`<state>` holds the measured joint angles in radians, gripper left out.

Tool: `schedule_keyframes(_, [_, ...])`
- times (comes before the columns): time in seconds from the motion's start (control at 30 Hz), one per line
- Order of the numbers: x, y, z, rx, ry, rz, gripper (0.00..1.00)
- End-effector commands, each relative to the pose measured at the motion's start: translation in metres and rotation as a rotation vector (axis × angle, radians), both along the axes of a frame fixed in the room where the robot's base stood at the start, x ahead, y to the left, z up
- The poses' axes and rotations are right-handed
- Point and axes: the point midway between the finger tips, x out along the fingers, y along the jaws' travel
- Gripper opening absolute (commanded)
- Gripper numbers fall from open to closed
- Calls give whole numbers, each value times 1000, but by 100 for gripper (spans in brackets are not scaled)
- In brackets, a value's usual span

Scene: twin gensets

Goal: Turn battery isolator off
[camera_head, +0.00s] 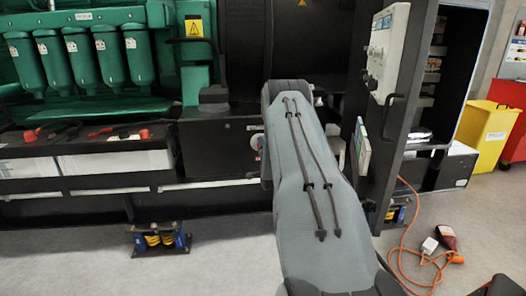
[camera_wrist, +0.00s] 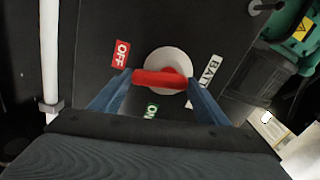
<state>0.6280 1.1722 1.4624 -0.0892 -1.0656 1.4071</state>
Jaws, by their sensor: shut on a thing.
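The battery isolator shows in the wrist view as a round pale disc (camera_wrist: 169,62) with a red bar handle (camera_wrist: 160,79) across it, on a dark panel. The bar lies nearly level in this view. A red OFF label (camera_wrist: 121,54) is at its upper left, and a green ON label (camera_wrist: 151,110) is below it. My gripper (camera_wrist: 160,78) is shut on the red handle, with one blue finger at each end of the bar. In the head view my arm hides the gripper and most of the isolator; only a pale edge of it (camera_head: 256,142) shows.
Batteries (camera_head: 115,160) sit left of the panel below the green engine (camera_head: 80,60). An open cabinet door (camera_head: 398,100) stands close to the right of my arm. An orange cable (camera_head: 408,245) lies on the floor at right. A white pipe (camera_wrist: 50,60) runs left of the isolator.

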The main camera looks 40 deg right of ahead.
Motion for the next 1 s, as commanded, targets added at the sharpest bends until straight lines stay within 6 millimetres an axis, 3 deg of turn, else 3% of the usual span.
schedule_keyframes(0.4, [3,4,0,164,-101,3,46])
schedule_keyframes(0.97, [3,4,0,191,-118,2,47])
schedule_keyframes(1.0, [3,4,0,191,-118,2,72])
